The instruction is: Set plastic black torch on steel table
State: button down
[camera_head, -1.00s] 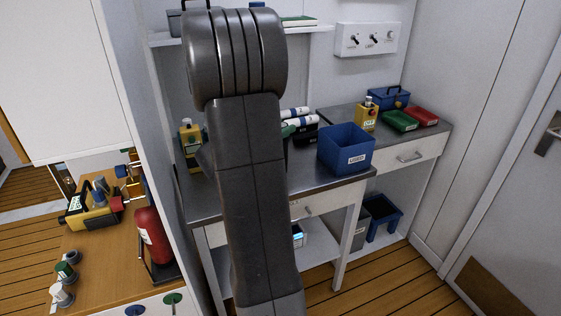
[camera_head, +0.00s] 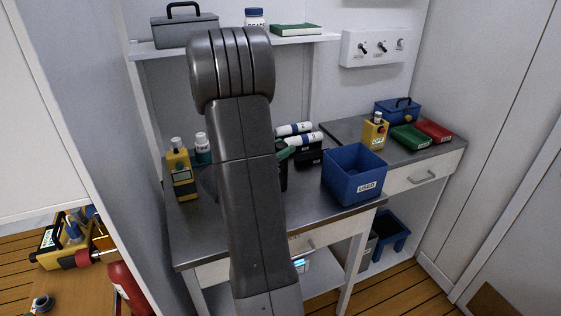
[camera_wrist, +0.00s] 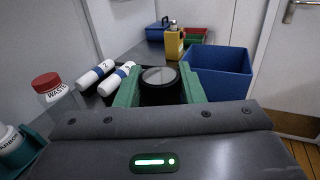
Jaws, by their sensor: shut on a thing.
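The black torch (camera_wrist: 160,88) stands upright between the green fingers of my gripper (camera_wrist: 158,92) in the wrist view, its round lens end facing up. My gripper is shut on it. In the head view my dark arm hides most of the gripper; a green finger and a black part of the torch (camera_head: 284,179) show just right of the arm. They are over the grey steel table (camera_head: 308,212), left of the blue bin. I cannot tell whether the torch's lower end touches the tabletop.
The blue bin (camera_head: 353,174) stands close to the right of the torch. White-and-blue rolls (camera_head: 293,129) lie behind it. A yellow device (camera_head: 181,172) stands at the table's left. A red-capped bottle (camera_wrist: 52,92) is left in the wrist view. The front tabletop has free room.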

jog(key=shift+f, duration=1.85)
jog(key=shift+f, duration=0.15)
jog(key=c, duration=0.9)
grip_release()
jog(key=shift+c, duration=0.2)
jog(key=shift+r, duration=0.2)
jog(key=b+v, duration=0.1)
jog(key=v, duration=1.1)
jog(key=shift+b, duration=0.3)
